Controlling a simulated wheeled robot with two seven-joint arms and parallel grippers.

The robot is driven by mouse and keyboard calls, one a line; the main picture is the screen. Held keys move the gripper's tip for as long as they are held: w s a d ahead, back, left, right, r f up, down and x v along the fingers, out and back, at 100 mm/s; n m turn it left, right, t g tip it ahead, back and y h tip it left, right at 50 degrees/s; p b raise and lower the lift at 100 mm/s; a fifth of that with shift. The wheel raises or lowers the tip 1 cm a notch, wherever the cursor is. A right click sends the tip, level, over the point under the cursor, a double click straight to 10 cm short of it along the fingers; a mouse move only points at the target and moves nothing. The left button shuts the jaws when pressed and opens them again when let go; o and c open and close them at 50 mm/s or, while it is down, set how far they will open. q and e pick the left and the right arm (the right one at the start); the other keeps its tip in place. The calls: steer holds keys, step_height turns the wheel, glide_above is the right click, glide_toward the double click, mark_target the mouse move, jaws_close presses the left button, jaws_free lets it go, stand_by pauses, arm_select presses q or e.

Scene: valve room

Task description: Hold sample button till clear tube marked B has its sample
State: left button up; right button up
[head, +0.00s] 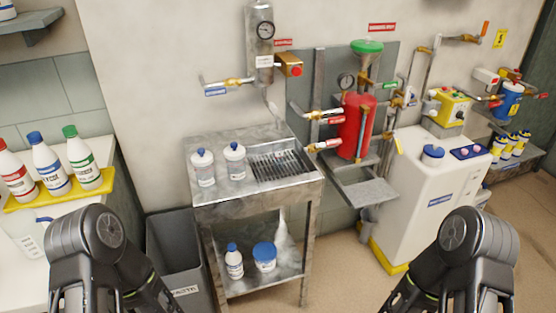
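A red button (296,71) sits on the front of an orange-brass box on the wall, beside a grey cylinder with a gauge (264,30).
The steel table (215,145) has a drain grate (280,165) at its right. A red tank (356,126) with a green funnel stands right of it. A white cabinet (435,180) is farther right. A grey bin (180,260) and a yellow bottle tray (60,192) are left.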

jaws_close()
stand_by(1.4)
